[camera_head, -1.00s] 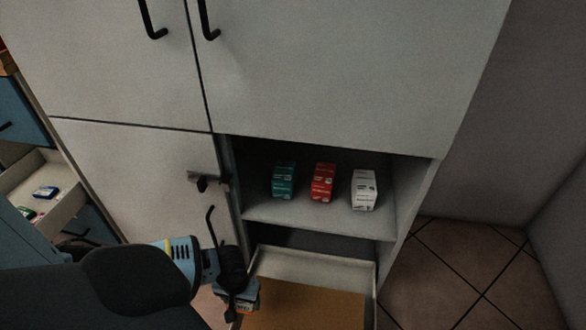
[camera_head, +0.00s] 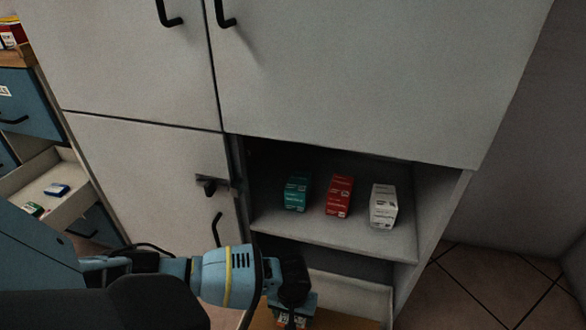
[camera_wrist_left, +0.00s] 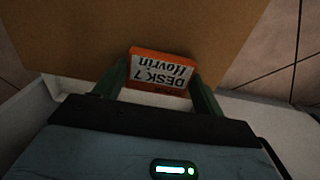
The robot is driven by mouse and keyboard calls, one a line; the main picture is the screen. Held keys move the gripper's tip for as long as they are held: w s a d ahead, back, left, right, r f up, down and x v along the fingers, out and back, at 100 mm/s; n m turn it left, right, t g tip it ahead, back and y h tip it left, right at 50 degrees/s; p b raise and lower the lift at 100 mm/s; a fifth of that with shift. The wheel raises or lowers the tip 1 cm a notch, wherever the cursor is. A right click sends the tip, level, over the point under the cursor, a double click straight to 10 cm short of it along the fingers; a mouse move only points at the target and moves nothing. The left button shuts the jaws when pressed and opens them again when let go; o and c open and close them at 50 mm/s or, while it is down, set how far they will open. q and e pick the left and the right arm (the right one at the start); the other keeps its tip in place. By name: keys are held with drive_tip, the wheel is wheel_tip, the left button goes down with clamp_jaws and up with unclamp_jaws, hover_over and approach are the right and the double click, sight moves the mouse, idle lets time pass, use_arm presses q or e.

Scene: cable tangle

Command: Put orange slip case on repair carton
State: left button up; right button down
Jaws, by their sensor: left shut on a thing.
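The orange slip case (camera_wrist_left: 160,71), with a white label reading "DESK 7 Hovrin", is between the two fingers of my left gripper (camera_wrist_left: 160,83), which is shut on it. In the head view this gripper (camera_head: 291,312) is at the bottom edge, in front of the cabinet's low opening, pointing down and partly cut off. A flat tan, cardboard-coloured surface (camera_wrist_left: 110,28) lies beyond the case in the wrist view; I cannot tell whether it is the repair carton. Whether the case touches it is unclear. My right gripper is not in view.
A green box (camera_head: 296,194), a red box (camera_head: 339,196) and a white box (camera_head: 383,205) stand on the cabinet shelf (camera_head: 330,240) above the gripper. An open drawer (camera_head: 60,205) with small boxes is at the left. Tiled floor (camera_head: 490,285) is clear at the right.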

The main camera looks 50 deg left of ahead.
use_arm(q)
wheel_tip(320, 180, down, 3)
drive_tip(key=shift+s+f+b, duration=0.1)
drive_tip(key=shift+f+b, duration=0.05)
drive_tip(key=shift+b, duration=0.6)
drive_tip(key=o, duration=1)
drive_tip(key=shift+c, duration=0.2)
